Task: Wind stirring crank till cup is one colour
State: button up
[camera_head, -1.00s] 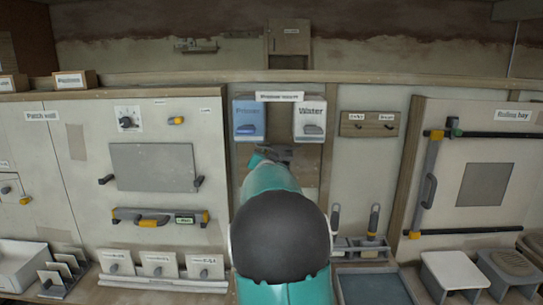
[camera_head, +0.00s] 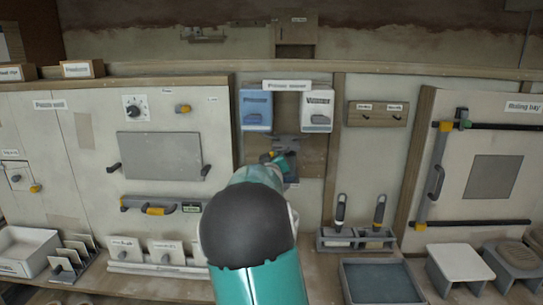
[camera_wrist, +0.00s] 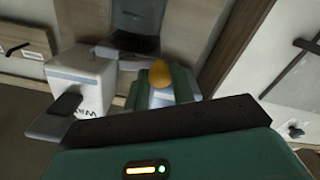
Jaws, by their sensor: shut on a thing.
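A grey mixer fitting (camera_head: 288,143) is on the back panel below the two dispensers. My gripper (camera_wrist: 161,88) reaches it, and in the wrist view its two green fingers are shut around a small orange knob (camera_wrist: 160,73), which looks like the crank's handle. In the head view my arm hides most of the crank. I cannot make out the cup or the colour of what is in it.
A blue dispenser (camera_head: 255,110) and a white water dispenser (camera_head: 316,110) hang above the fitting; the white one also shows close by in the wrist view (camera_wrist: 80,80). Tools (camera_head: 379,212) stand in a rack at the lower right, beside a grey tray (camera_head: 382,282).

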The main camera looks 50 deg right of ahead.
jog(key=shift+s+d+f+n, duration=0.4)
jog(key=shift+f+n, duration=0.2)
jog(key=shift+n, duration=1.3)
jog(key=shift+s+d+f+n, duration=0.3)
jog(key=shift+f+n, duration=0.3)
jog(key=shift+n, duration=1.3)
jog(key=shift+s+d+f+n, duration=0.3)
jog(key=shift+s+f+n, duration=0.25)
jog(key=shift+n, duration=1.35)
jog(key=shift+w, duration=0.1)
jog(key=o, duration=1)
